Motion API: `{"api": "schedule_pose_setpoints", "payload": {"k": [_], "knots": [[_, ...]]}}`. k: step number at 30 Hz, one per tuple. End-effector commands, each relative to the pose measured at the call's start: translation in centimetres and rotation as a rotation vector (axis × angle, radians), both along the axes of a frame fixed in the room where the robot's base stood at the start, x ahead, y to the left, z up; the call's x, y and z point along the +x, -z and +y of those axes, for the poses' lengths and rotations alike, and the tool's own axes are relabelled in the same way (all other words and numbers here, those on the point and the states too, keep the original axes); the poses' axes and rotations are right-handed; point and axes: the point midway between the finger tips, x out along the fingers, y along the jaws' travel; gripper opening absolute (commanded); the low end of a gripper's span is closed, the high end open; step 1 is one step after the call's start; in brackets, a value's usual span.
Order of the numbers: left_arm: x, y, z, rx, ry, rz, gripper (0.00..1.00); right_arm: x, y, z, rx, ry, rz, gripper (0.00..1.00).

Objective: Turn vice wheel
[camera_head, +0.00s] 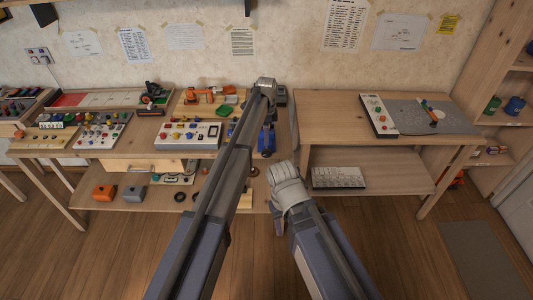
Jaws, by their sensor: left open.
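A blue object (267,142), which looks like the vice, stands at the right end of the left workbench, partly hidden by my left arm. Its wheel cannot be made out. My left arm reaches up the middle of the view, and its left gripper (268,100) is at the far end, open, just beyond the blue object. The fingers are small and mostly hidden by the arm, so contact cannot be told. My right arm comes in from the lower right and bends at a pale joint in front of the benches; its gripper does not show.
The left workbench (128,147) holds button panels (188,136) and an orange toy-like arm (205,95). A second bench (340,103) at right carries a panel (379,116) and a grey mat. A gap separates the benches. Shelves (480,75) stand far right.

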Motion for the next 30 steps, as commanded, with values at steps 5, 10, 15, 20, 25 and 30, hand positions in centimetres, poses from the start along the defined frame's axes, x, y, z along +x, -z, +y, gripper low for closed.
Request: {"api": "schedule_pose_setpoints", "payload": {"k": [5,10,15,20,25,30], "knots": [[-0.1,0.5,0.0,0.0,-0.002,0.0,0.5,0.0,0.5,0.0,0.001,-0.002,0.001,0.5],[-0.1,1.9,0.0,0.0,-0.002,0.0,0.5,0.0,1.9,0.0,0.002,-0.002,0.001,0.5],[-0.1,3.9,0.0,0.0,-0.003,0.0,0.5,0.0,3.9,0.0,0.003,-0.003,0.001,0.5],[-0.1,6.1,0.0,0.0,-0.003,0.0,0.5,0.0,6.1,0.0,0.003,-0.003,0.001,0.5],[-0.1,7.6,0.0,0.0,-0.003,0.0,0.5,0.0,7.6,0.0,0.003,-0.004,0.001,0.5],[-0.1,7.9,0.0,0.0,-0.003,0.0,0.5,0.0,7.9,0.0,0.003,-0.004,0.001,0.5]]}}
